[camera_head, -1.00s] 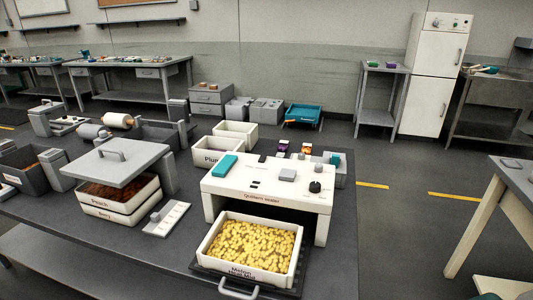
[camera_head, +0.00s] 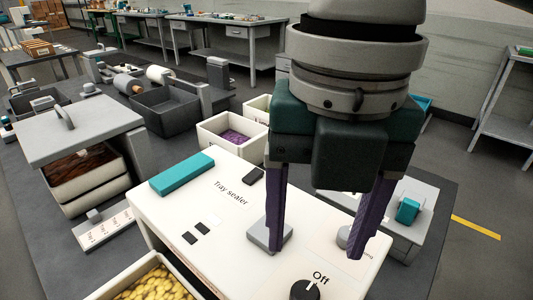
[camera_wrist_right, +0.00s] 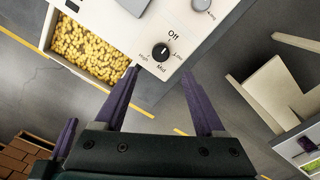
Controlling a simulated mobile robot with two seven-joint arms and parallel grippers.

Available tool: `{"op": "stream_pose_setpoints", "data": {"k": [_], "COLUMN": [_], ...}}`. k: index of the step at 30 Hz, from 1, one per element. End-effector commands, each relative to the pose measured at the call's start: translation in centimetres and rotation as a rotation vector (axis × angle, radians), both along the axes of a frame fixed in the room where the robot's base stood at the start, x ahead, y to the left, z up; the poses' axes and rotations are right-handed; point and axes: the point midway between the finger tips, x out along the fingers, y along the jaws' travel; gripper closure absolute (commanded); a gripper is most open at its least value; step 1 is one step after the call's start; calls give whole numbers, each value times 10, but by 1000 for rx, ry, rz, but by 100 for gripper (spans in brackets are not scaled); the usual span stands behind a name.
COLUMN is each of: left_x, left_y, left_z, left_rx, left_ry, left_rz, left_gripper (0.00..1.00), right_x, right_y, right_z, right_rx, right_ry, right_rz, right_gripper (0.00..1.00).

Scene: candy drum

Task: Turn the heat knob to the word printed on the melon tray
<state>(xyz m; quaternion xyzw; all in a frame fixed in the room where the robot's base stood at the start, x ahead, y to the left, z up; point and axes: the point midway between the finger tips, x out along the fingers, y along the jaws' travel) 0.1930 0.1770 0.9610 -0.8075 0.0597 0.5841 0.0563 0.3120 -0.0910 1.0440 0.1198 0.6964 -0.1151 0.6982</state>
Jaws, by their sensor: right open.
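The heat knob (camera_head: 305,290) is round and black, at the front of the white tray sealer (camera_head: 225,215). In the right wrist view the knob (camera_wrist_right: 160,52) is ringed by Off, Low, Mid and High, and its white mark points toward Off. My right gripper (camera_head: 313,250) is open and empty above the sealer, its purple fingertips apart and not touching the knob. The melon tray (camera_head: 120,278) holds yellow pieces at the sealer's front; its label is hidden now, but earlier a second line under "Melon" seems to read "Heat Mid". A purple finger-like piece (camera_wrist_right: 68,135) may be my left gripper.
A grey block (camera_head: 267,236) and a grey round button (camera_head: 345,238) stand on the sealer's top near my fingers. A teal block (camera_head: 182,173) lies at its left. A lidded tray stack (camera_head: 80,135) stands further left. Open floor lies right of the table.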

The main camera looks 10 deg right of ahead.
Motion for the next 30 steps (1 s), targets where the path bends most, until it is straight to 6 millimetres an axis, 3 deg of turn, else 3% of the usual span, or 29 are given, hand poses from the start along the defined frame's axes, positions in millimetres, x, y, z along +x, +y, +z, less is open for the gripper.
{"op": "stream_pose_setpoints", "data": {"k": [5, 18, 30], "left_x": [-1, -2, -2], "left_y": [2, 5, 4], "left_z": [-3, -12, -13], "left_rx": [8, 16, 11], "left_ry": [1, 4, 3], "left_rz": [-2, -5, -4], "left_gripper": [100, 100, 100], "right_x": [1, 1, 1], "right_y": [-4, -4, -3], "right_z": [-12, -88, -99], "right_rx": [-13, -12, -11], "right_ry": [5, 4, 1], "right_rz": [17, 16, 17], "right_gripper": [28, 28, 28]}}
